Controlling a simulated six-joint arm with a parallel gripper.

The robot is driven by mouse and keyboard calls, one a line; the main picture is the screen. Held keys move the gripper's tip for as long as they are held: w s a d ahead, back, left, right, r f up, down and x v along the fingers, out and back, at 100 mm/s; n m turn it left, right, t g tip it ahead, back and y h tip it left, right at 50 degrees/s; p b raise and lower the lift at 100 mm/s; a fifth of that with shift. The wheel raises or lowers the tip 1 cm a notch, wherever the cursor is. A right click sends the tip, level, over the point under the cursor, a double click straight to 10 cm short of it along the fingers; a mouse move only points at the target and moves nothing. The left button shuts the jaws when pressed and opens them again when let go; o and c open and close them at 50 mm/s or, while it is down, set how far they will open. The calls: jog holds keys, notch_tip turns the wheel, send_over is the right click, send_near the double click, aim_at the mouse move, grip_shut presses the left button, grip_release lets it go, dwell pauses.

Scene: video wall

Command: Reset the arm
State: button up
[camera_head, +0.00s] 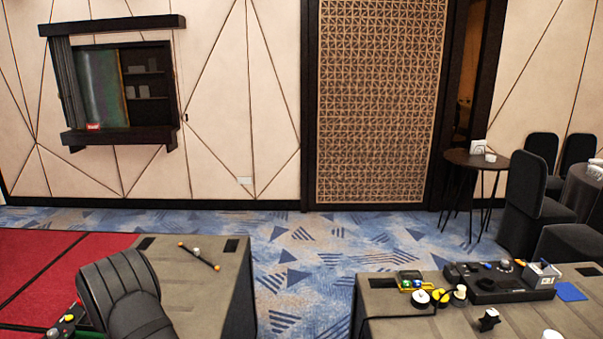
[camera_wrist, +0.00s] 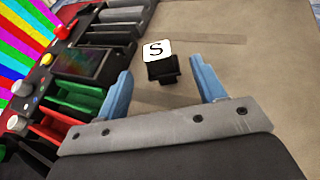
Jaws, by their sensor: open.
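My gripper (camera_wrist: 160,65) shows in the wrist view with its two blue fingers spread wide apart. It is open, and nothing is held between the fingers. A small black block with a white top marked "S" (camera_wrist: 158,50) lies beyond and between the fingertips, on a grey-brown tabletop (camera_wrist: 225,35). No contact between the fingers and the block shows. In the head view I cannot make out the gripper.
A black console (camera_wrist: 85,65) with knobs, a screen and red and green trays lies close left of the gripper. In the head view, the left table (camera_head: 205,295) carries an orange-ended stick (camera_head: 198,257). The right table (camera_head: 410,325) holds electronics. Blue carpet (camera_head: 300,270) separates them.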

jog(key=x, duration=0.7)
jog(key=shift+f, duration=0.1)
jog(key=w+d+r, duration=0.2)
jog(key=d+r, duration=0.9)
jog(key=d, duration=0.1)
jog(key=w+d+m+h, duration=0.4)
jog(key=d+h, duration=0.1)
jog(key=d, duration=1.3)
jog(key=w+d+m+h, duration=0.3)
jog(key=d+m+h, duration=0.2)
jog(key=d, duration=1.4)
jog(key=s+d+m+g+h, duration=0.1)
jog(key=s+d+m+h, duration=0.1)
jog(key=d, duration=0.7)
jog(key=s+d+m+g+h, duration=0.1)
jog(key=s+d+m+h, duration=0.1)
jog(key=d, duration=0.8)
jog(key=shift+s+r+g, duration=0.25)
jog(key=shift+s+g, duration=0.05)
jog(key=shift+s, duration=0.2)
jog(key=shift+d, duration=0.1)
jog(key=shift+c, duration=0.7)
